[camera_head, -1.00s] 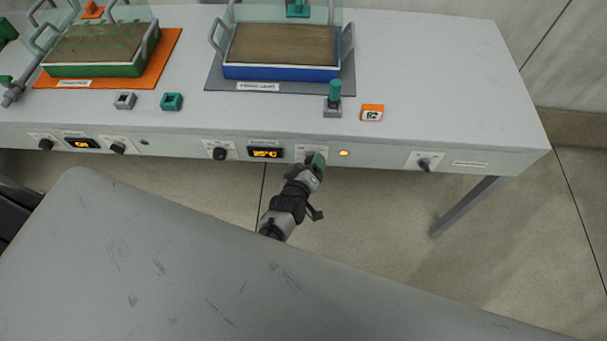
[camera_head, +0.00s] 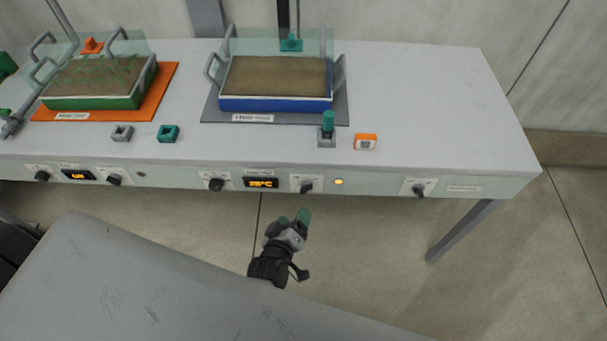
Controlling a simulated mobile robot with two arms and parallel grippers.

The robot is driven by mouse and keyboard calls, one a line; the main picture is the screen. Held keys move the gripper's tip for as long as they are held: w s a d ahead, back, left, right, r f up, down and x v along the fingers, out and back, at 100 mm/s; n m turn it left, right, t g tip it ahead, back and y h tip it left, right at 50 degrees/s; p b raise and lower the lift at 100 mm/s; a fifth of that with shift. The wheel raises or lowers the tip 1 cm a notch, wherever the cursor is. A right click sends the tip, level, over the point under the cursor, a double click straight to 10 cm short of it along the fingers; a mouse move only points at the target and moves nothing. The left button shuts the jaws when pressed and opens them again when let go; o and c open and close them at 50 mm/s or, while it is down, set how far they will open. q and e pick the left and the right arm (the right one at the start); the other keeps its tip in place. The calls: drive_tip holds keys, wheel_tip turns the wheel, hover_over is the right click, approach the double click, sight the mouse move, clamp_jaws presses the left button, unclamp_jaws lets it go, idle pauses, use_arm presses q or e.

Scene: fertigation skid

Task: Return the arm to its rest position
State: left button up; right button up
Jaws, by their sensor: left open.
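My left gripper (camera_head: 294,219) is in the lower middle of the head view, in front of the bench and a little below its front panel. Its green-tipped fingers are apart, with nothing between them. It is clear of the black knob (camera_head: 307,188) on the panel. The lower arm behind the gripper is hidden. My right gripper is not in view.
The bench (camera_head: 430,110) bears a blue tray (camera_head: 275,104) and a green tray (camera_head: 95,102). A lit display (camera_head: 261,183) and several knobs line its front panel. A green-topped switch (camera_head: 327,124) and an orange block (camera_head: 366,142) stand near its edge. Floor right of the gripper is clear.

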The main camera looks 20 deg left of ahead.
use_arm(q)
drive_tip(key=s+f+m+g+h, duration=0.1)
drive_tip(key=s+f+m+g, duration=0.3)
drive_tip(key=s+f, duration=0.5)
drive_tip(key=s+f+m+g, duration=0.35)
drive_tip(key=s+f, duration=0.35)
drive_tip(key=f, duration=0.5)
drive_tip(key=s+a+f+m+g, duration=0.2)
drive_tip(key=s+a+f+g, duration=0.1)
drive_tip(key=s, duration=0.6)
drive_tip(key=s+a+f+m+g+y, duration=0.1)
drive_tip(key=s+a+f+m+g, duration=0.1)
drive_tip(key=s, duration=0.6)
drive_tip(key=a+f+g, duration=0.1)
drive_tip(key=a+f, duration=0.1)
drive_tip(key=a, duration=0.1)
drive_tip(key=shift+s+a+f, duration=0.3)
drive_tip(key=shift+s+f, duration=0.05)
drive_tip(key=shift+f, duration=0.05)
